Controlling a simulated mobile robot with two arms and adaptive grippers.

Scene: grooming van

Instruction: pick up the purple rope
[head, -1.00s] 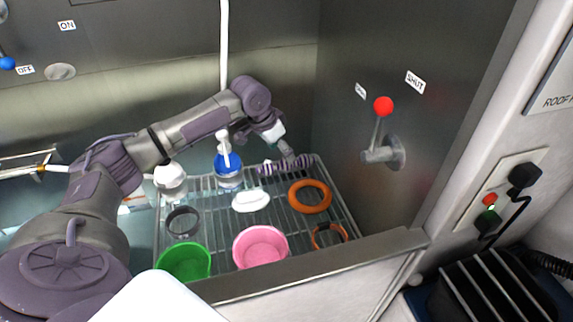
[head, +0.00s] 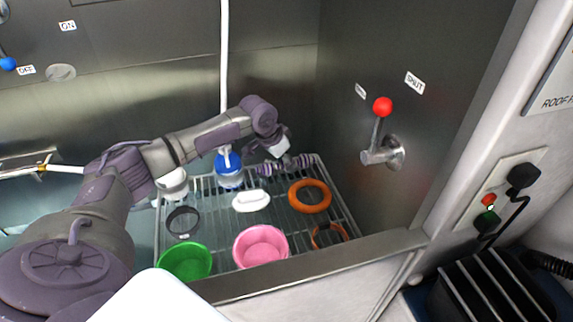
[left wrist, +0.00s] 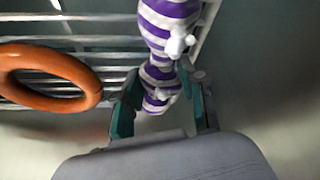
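The purple rope (head: 266,170), striped purple and white with knots, lies at the back right of the wire rack. In the left wrist view the rope (left wrist: 168,22) runs from the top edge down between my fingers. My left gripper (head: 287,163) is lowered over the rope, its fingertips partly hidden by the hand in the head view. In the left wrist view the left gripper (left wrist: 162,100) is open, with one teal-padded finger on each side of the rope. Contact with the pads is unclear. My right gripper is not in view.
The wire rack (head: 341,208) also holds an orange ring (head: 310,196), a white oval thing (head: 251,201), a blue-topped bottle (head: 229,170), a dark ring (head: 183,221), a pink bowl (head: 261,246) and a green bowl (head: 185,262). Steel walls stand close behind and right.

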